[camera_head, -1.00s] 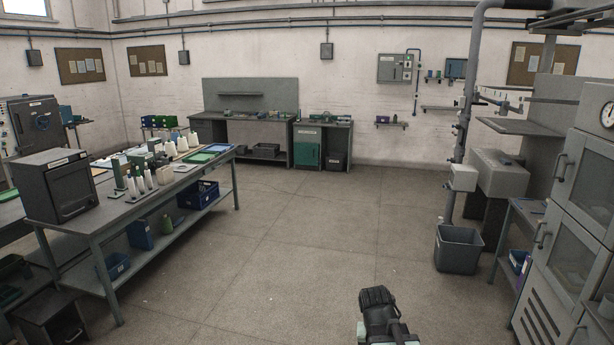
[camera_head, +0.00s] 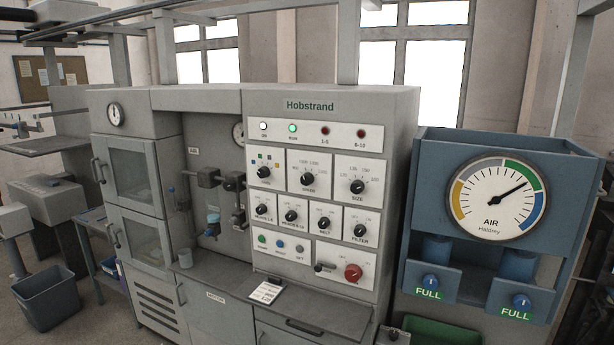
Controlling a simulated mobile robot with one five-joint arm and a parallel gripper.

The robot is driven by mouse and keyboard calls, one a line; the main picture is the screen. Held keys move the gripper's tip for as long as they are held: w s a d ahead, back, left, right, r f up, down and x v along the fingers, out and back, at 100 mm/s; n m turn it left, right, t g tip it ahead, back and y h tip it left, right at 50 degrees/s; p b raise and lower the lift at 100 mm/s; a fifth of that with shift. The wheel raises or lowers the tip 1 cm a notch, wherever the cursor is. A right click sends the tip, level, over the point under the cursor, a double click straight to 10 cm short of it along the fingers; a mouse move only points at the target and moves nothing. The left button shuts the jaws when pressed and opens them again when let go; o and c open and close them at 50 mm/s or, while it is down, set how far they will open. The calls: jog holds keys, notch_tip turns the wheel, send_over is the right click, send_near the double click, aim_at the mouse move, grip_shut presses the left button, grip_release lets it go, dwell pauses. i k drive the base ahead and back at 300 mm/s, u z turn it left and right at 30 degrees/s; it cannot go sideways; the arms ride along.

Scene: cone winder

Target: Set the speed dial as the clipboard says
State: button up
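The speed dial (camera_head: 307,180) is a black knob on a white plate in the upper middle of the Hobstrand machine's panel (camera_head: 330,105). Its label looks like SPEED; the scale numbers and the exact pointer setting are too small to read. A small clipboard (camera_head: 267,291) with a white sheet lies on the grey ledge below the panel, at its left. Its writing is too small to read from here. My gripper does not clearly show in this view.
Similar dials surround the speed dial, including the size dial (camera_head: 357,187). A red knob (camera_head: 353,272) sits lower right. A blue air unit with a large gauge (camera_head: 499,198) stands right; a grey cabinet (camera_head: 134,173) and a bin (camera_head: 49,297) stand left.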

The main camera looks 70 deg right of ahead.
aim_at(307, 179)
jog(key=z, duration=2.45)
